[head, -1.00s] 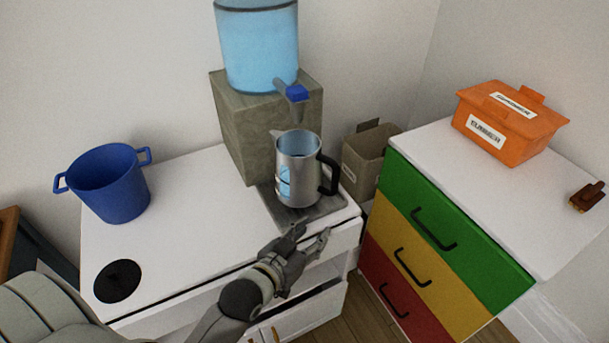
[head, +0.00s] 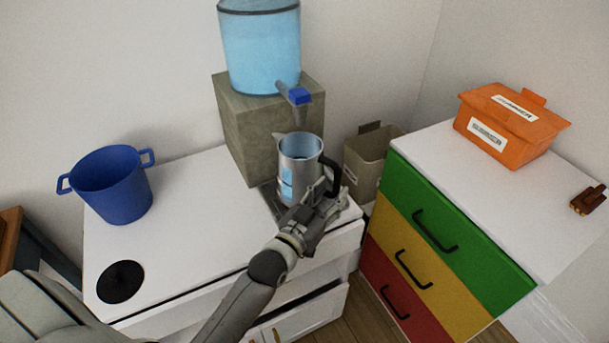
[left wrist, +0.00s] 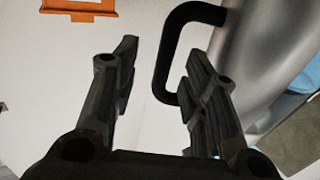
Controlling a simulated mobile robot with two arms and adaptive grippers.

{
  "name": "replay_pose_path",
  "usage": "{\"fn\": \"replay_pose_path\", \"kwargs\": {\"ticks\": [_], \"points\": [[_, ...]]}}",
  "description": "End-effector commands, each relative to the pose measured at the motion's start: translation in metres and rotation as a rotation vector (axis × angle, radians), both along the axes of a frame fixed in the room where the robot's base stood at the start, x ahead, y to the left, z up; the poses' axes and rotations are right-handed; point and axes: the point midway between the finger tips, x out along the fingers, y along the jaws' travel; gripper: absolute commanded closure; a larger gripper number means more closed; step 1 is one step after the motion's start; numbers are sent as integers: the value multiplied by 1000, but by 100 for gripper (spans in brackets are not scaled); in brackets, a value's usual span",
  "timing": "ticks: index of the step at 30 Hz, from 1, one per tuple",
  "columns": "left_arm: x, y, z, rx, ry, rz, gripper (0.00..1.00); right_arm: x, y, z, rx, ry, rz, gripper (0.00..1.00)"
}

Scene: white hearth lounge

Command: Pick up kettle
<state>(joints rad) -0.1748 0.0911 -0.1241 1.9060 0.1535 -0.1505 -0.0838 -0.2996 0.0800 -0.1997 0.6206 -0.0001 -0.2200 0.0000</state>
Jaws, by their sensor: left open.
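The silver kettle (head: 296,172) stands upright on a grey tray (head: 271,198) under the blue tap of the water dispenser. Its black handle (head: 331,178) faces right. My left gripper (head: 326,198) is at the handle, in front of it in the head view. In the left wrist view the gripper (left wrist: 160,95) is open, and the lower part of the handle (left wrist: 165,62) lies between its two fingers. The kettle body (left wrist: 265,60) is beyond the right finger. I cannot tell whether a finger touches the handle. My right gripper is not in view.
The dispenser (head: 240,135) stands behind the kettle. A blue pot (head: 115,190) is on the left of the white counter (head: 190,215). An open box (head: 365,165) stands between counter and coloured drawers (head: 440,235). An orange box (head: 510,135) sits on the drawer unit.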

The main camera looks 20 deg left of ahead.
Motion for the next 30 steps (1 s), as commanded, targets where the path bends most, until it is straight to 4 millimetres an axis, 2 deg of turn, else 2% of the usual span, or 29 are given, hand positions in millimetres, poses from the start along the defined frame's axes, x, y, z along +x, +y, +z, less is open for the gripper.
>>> {"fn": "replay_pose_path", "kwargs": {"ticks": [9, 19, 28, 30], "points": [[40, -1, 4, 0, -2, 0, 60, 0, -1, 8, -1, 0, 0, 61], [45, -2, 3, 0, 0, 0, 60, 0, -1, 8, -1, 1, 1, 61], [45, -2, 3, 0, 0, 0, 98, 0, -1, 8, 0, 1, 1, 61], [45, -2, 3, 1, 0, 0, 100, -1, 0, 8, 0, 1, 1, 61]]}}
